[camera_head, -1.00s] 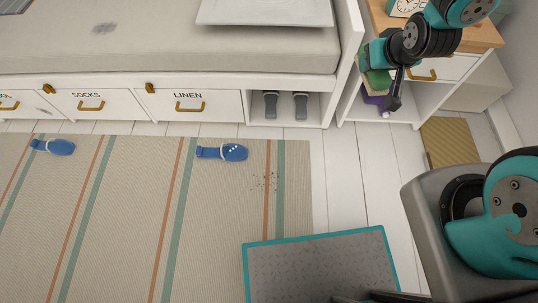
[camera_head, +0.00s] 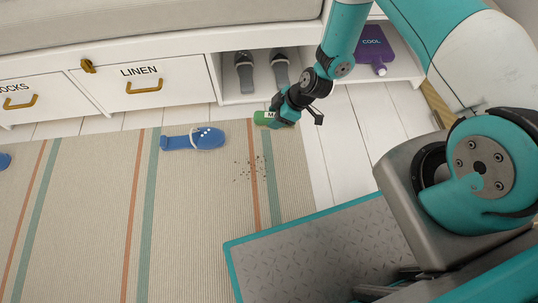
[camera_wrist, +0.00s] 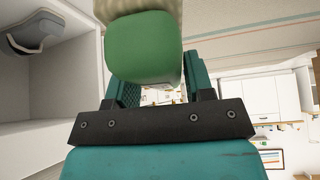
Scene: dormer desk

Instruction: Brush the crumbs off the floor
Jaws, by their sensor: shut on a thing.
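My gripper (camera_head: 281,113) is shut on a green brush (camera_head: 263,118), held just above the rug's upper right corner, up and right of the crumbs. In the wrist view the green brush (camera_wrist: 145,48) sits between the fingers, with a pale, bristle-like part at its top edge. The crumbs (camera_head: 252,168) are small dark specks scattered on the striped rug (camera_head: 100,220), around its orange stripe near the right edge. I cannot tell whether the brush touches the rug.
A blue slipper (camera_head: 193,139) lies left of the crumbs. Grey slippers (camera_head: 244,75) stand in the open cubby (camera_head: 262,97) behind the gripper. A purple item marked COOL (camera_head: 372,48) is on the shelf at right. Bare white boards (camera_head: 350,150) lie right of the rug.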

